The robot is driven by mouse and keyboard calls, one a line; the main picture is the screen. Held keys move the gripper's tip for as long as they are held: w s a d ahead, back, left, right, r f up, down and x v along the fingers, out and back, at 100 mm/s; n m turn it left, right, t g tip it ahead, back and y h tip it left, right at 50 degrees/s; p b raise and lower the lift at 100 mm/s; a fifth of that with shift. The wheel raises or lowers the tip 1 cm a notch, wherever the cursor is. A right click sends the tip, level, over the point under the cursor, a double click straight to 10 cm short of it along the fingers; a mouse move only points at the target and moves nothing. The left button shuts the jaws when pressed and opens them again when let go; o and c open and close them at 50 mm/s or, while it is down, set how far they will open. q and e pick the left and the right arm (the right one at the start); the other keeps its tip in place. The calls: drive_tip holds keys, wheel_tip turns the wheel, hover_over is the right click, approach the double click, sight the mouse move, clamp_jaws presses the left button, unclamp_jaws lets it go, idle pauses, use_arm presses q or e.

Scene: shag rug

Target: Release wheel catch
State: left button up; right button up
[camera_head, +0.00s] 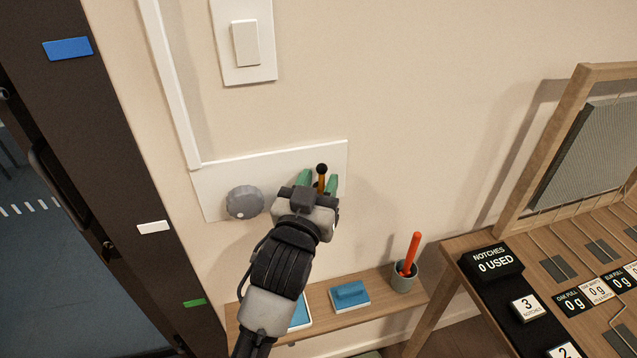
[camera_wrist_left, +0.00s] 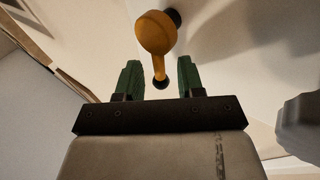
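An orange lever (camera_head: 321,181) with a black ball end stands out from a white wall plate (camera_head: 220,180). I cannot tell from any label whether this lever is the wheel catch. My left gripper (camera_head: 318,182) is at the plate, its green fingers apart with the lever between them. In the left wrist view, the lever's wide round orange end (camera_wrist_left: 153,34) is beyond the fingertips. Its black tip (camera_wrist_left: 160,84) lies between the fingers (camera_wrist_left: 159,72), with gaps visible on both sides. The gripper hides the lower right part of the plate. My right gripper is out of view.
A grey round knob (camera_head: 244,202) is on the plate, left of the gripper. Below is a narrow shelf (camera_head: 385,305) with a blue block (camera_head: 349,294) and a cup (camera_head: 404,277) holding an orange stick. A wooden table with signs and a framed screen stands right.

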use_arm(q)
drive_tip(key=b+v, duration=0.1)
drive_tip(key=v, duration=0.9)
drive_tip(key=shift+s+b, duration=0.3)
drive_tip(key=shift+s, duration=0.1)
drive_tip(key=shift+f, duration=0.1)
